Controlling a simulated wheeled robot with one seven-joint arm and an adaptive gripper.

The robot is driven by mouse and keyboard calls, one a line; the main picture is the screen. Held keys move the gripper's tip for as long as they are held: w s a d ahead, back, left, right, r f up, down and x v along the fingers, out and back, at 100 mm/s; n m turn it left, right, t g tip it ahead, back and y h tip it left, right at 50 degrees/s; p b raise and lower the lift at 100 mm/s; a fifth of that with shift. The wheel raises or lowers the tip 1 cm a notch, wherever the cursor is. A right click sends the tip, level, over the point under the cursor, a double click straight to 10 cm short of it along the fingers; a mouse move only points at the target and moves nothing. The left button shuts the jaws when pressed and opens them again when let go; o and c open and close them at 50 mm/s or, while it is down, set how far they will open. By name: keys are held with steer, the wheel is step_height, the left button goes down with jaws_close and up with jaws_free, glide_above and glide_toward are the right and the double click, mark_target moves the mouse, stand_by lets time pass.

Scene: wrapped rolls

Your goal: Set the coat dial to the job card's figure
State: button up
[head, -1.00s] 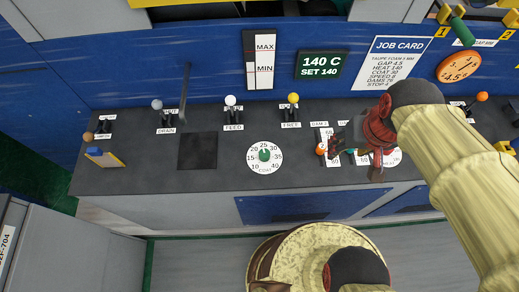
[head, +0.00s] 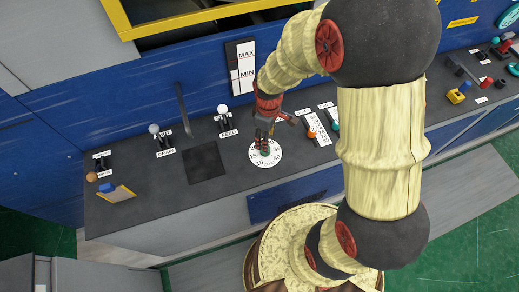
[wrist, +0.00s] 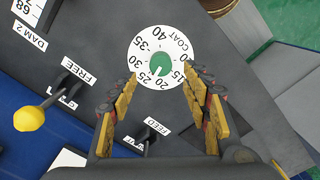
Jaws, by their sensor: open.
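The coat dial (head: 277,158) is a white disc with figures around a green knob, on the dark bench top. In the wrist view the dial (wrist: 180,40) is clear, and a light mark on its green knob (wrist: 162,62) points roughly between 20 and 25. My gripper (head: 265,145) is above the dial and partly hides it in the head view. In the wrist view my gripper (wrist: 161,76) is open, its fingertips apart at either side of the dial's near part, with nothing between them. I cannot tell its height over the knob. The job card is hidden now.
The feed lever (head: 223,112) and drain lever (head: 156,134) stand left of the dial; a free lever with a yellow knob (wrist: 29,118) shows in the wrist view. A dark square pad (head: 205,162) lies left of the dial. An orange-knobbed slider (head: 312,134) is to the right.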

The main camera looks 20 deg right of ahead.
steer(key=shift+a+f+b, duration=0.1)
steer(key=shift+f+b, duration=0.4)
steer(key=shift+f, duration=3.4)
steer(key=shift+c, duration=1.3)
steer(key=c, duration=0.9)
